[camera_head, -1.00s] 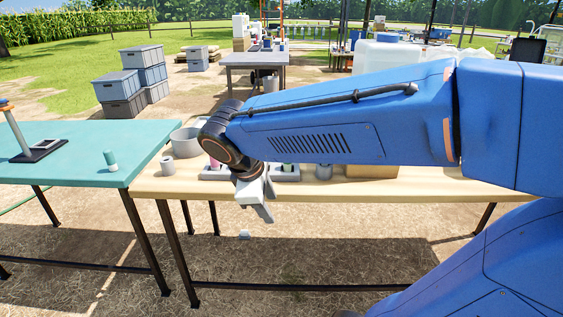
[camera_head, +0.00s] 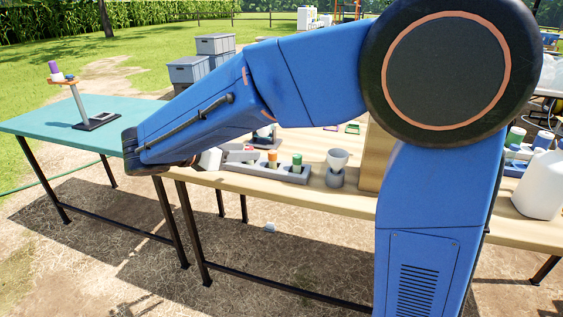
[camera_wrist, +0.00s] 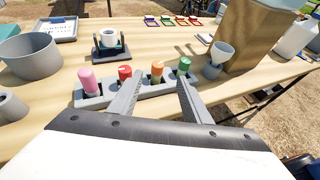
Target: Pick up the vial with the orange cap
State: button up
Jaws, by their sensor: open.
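The vial with the orange cap (camera_wrist: 157,70) stands upright in a grey rack (camera_wrist: 146,92) in the wrist view, between a red-capped vial (camera_wrist: 125,74) and a green-capped vial (camera_wrist: 184,66). A pink-capped vial (camera_wrist: 88,80) stands at the rack's left end. My gripper (camera_wrist: 161,78) is open and empty, its fingers pointing toward the rack. In the picture the orange cap lies between the two fingertips; contact cannot be told. In the head view the orange-capped vial (camera_head: 272,158) shows just right of my gripper (camera_head: 240,153), which my arm partly hides.
A white cup in a grey holder (camera_wrist: 219,58) and a brown box (camera_wrist: 256,35) stand right of the rack. A grey bowl (camera_wrist: 30,56) and a small grey stand (camera_wrist: 110,46) are at left and behind. A teal table (camera_head: 40,122) adjoins the wooden bench.

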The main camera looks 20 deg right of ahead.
aim_at(275, 151)
jog(key=x, duration=1)
jog(key=shift+w+d+f, duration=0.15)
jog(key=shift+d+f, duration=0.05)
jog(key=shift+d, duration=0.1)
jog(key=shift+x, duration=3.2)
jog(key=shift+w+a+f, duration=0.15)
jog(key=shift+f, duration=0.05)
grip_shut()
